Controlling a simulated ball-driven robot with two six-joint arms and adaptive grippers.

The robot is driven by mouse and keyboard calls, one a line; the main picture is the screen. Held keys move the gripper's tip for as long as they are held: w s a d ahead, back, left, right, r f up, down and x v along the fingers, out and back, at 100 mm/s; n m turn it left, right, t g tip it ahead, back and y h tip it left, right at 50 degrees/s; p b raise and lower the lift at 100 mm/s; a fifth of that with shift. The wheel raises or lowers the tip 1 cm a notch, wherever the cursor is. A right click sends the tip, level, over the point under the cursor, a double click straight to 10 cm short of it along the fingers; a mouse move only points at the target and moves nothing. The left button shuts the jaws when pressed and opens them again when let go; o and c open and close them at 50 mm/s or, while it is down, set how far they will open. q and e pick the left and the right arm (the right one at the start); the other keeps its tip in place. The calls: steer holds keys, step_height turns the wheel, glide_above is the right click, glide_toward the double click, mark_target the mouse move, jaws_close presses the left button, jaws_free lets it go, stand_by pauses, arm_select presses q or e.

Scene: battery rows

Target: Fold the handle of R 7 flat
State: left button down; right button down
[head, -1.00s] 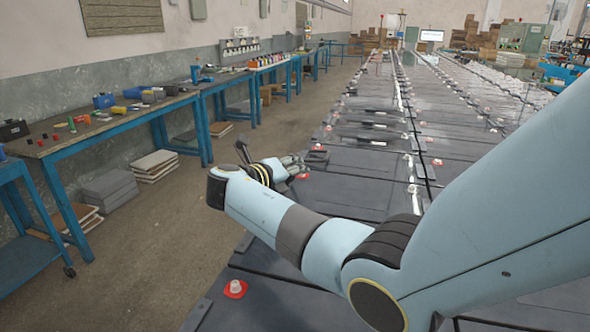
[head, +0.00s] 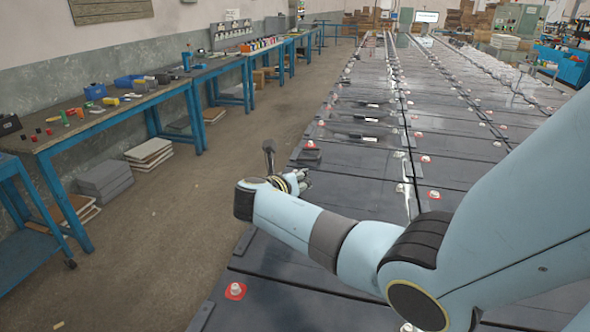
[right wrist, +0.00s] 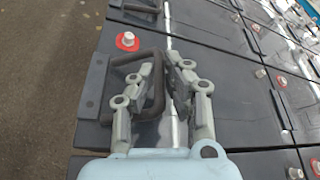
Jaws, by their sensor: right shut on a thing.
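My right gripper (right wrist: 162,68) is over a dark battery (right wrist: 92,85) in the right wrist view, with its two fingers close together. A dark U-shaped handle (right wrist: 155,108) lies between and partly behind the fingers; its right bar is gripped and the left finger crosses its loop. The fingers hide part of the handle, and I cannot tell its exact tilt. No R 7 label is readable. In the head view my right gripper (head: 301,181) is small at the left edge of the battery rows, and the handle cannot be made out there. My left gripper is not in view.
Long rows of dark batteries (head: 345,180) with red-ringed terminals fill the middle and right. A red-ringed terminal (right wrist: 127,41) sits just beyond the handle. Blue workbenches (head: 120,112) with tools line the left wall. The floor aisle (head: 190,210) between is clear.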

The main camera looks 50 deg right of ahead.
steer(key=shift+s+f+m, duration=0.2)
steer(key=shift+f+m, duration=0.1)
steer(key=shift+m, duration=0.1)
steer(key=shift+d, duration=0.1)
steer(key=c, duration=1.4)
jaws_free()
steer(key=v, duration=1.2)
steer(key=shift+s, duration=0.25)
